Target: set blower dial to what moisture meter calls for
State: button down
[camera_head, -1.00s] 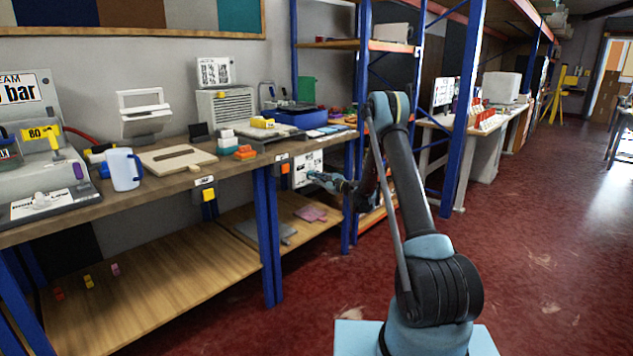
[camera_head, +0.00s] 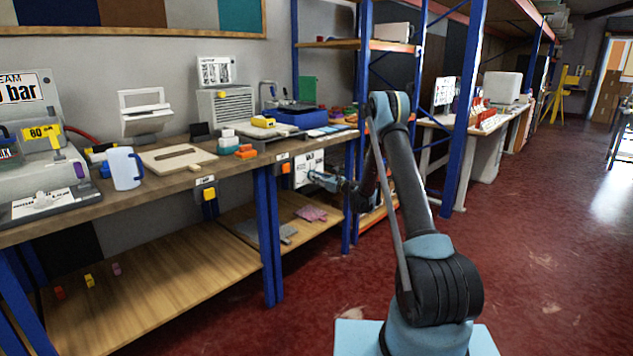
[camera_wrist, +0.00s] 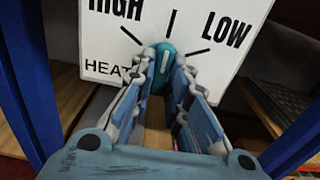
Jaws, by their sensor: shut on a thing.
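The blower's white dial panel (camera_wrist: 225,25) fills the top of the wrist view, with HIGH at left, LOW at right, black tick marks and a partly hidden HEAT label. The teal dial (camera_wrist: 163,72) sits between the fingers of my gripper (camera_wrist: 163,58), which is shut on it. The fingers hide its sides, and I cannot tell which mark it points to. In the head view the panel (camera_head: 309,165) hangs below the bench edge, with my gripper (camera_head: 322,181) at its lower part. A yellow device (camera_head: 263,122) on the bench may be the moisture meter; its reading is too small to tell.
Blue shelf posts (camera_head: 268,235) stand on both sides of the panel. A lower wooden shelf (camera_head: 165,275) holds a pink cloth (camera_head: 311,213). The bench (camera_head: 170,183) carries a jug and several tools. The red floor (camera_head: 540,270) at right is open.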

jog(key=shift+w+d, duration=0.1)
jog(key=shift+d, duration=0.05)
jog(key=c, duration=1.6)
grip_release()
jog(key=shift+o, duration=0.2)
jog(key=v, duration=1.2)
